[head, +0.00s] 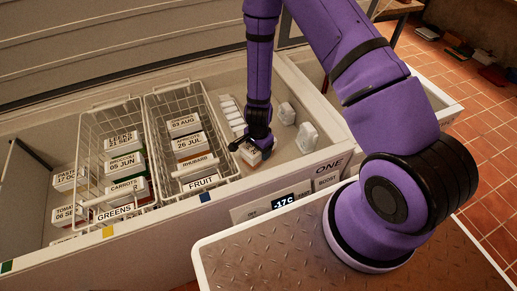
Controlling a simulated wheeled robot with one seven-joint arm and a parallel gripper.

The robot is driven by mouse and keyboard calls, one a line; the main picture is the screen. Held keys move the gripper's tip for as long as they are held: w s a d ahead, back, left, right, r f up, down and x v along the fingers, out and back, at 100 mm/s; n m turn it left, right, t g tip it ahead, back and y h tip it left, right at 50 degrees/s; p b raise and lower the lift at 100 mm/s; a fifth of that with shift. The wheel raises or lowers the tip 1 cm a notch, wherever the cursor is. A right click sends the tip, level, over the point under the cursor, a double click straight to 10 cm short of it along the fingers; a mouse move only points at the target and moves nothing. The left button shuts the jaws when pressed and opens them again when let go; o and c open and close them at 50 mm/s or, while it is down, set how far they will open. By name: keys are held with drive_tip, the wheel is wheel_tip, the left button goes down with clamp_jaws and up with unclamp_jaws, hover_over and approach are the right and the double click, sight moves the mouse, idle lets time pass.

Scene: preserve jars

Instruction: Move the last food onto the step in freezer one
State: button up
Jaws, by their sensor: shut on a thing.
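My gripper (251,146) is inside the chest freezer marked ONE (329,165), to the right of the baskets. It is shut on a small food box (262,155) with a pale label, partly hidden by the fingers. The label's words are too small to read. Two white containers (307,136) (286,112) stand to the right of my gripper. A row of small white pieces (230,111) lies behind it. I cannot tell which surface is the step, or whether the held box touches anything.
A wire basket labelled FRUIT (201,183) holds labelled packs. A GREENS basket (115,213) stands to its left, with more packs further left. The freezer's front wall (150,224) and a -17C display (284,205) lie nearer me. My arm covers part of the right side.

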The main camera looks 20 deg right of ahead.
drive_tip(key=shift+f, duration=0.25)
drive_tip(key=o, duration=1.2)
drive_tip(key=shift+o, duration=0.2)
drive_tip(key=shift+r, duration=0.1)
